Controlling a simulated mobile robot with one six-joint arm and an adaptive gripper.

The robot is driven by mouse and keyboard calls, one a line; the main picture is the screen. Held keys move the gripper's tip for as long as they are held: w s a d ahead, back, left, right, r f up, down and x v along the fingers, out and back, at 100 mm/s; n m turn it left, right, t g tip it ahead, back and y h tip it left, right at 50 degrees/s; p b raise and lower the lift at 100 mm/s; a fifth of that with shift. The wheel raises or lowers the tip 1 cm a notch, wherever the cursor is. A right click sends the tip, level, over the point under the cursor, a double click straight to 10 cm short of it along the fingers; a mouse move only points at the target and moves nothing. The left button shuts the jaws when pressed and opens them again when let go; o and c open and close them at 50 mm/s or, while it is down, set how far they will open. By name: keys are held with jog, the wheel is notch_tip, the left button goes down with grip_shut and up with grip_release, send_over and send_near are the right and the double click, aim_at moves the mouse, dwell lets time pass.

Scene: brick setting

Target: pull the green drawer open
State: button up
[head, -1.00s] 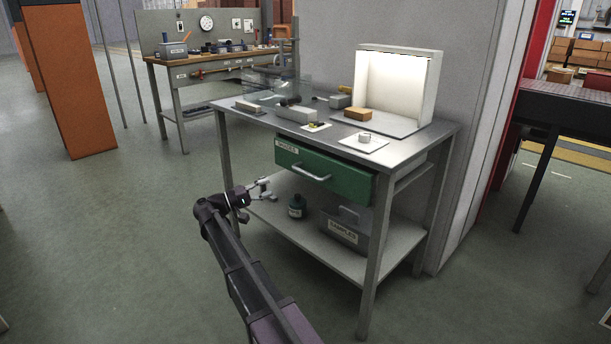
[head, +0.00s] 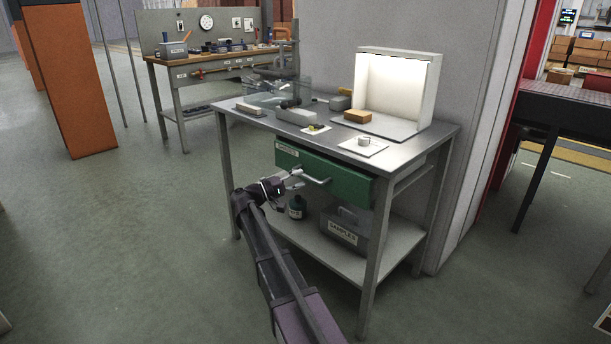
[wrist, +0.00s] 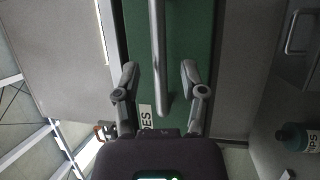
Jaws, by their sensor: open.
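The green drawer (head: 348,184) is under the top of the grey metal table, with a white label at its left end. No clear gap shows at its front. Its pale bar handle (head: 318,180) sticks out from the front. My gripper (head: 296,179) is at the left part of the handle. In the wrist view, my gripper (wrist: 159,74) has its two fingers spread, one on each side of the handle (wrist: 157,45), with space between bar and fingers. The green drawer front (wrist: 190,25) lies behind them, its label partly hidden.
The lower shelf carries a dark green bottle (head: 296,207) and a grey SAMPLES box (head: 343,232). The floor left of the table is clear.

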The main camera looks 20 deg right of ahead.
jog(key=shift+d+r, duration=0.15)
jog(key=shift+d, duration=0.55)
jog(key=shift+d+r, duration=0.1)
jog(key=shift+d, duration=0.55)
jog(key=shift+c, duration=0.2)
grip_shut()
